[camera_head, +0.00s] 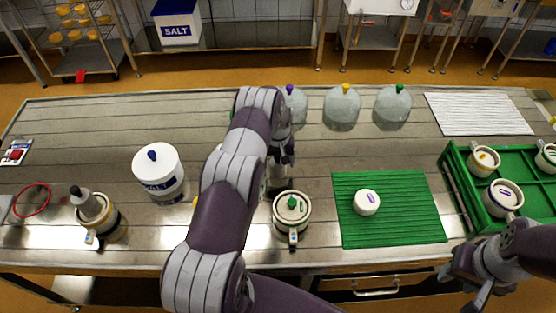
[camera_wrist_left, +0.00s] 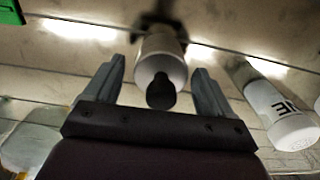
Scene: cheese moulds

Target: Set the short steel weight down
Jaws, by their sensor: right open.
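The short steel weight (camera_wrist_left: 158,62) is a pale cylinder with a black knob, between the fingers of my left gripper (camera_wrist_left: 160,68) in the left wrist view. A gap shows on each side, so the fingers are open and apart from it. The weight appears to stand on the bare table. In the head view my left gripper (camera_head: 280,160) is over the middle of the table, and my arm hides most of the weight. My right gripper (camera_head: 474,284) is open and empty at the table's front right.
A lidded mould (camera_head: 291,208) stands in front of my left gripper. A green mat (camera_head: 405,226) with a white cheese (camera_head: 366,202) lies right of it. A green crate (camera_head: 458,192), a salt tub (camera_head: 157,172), a weighted mould (camera_head: 108,224) and several domes (camera_head: 342,108) stand around.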

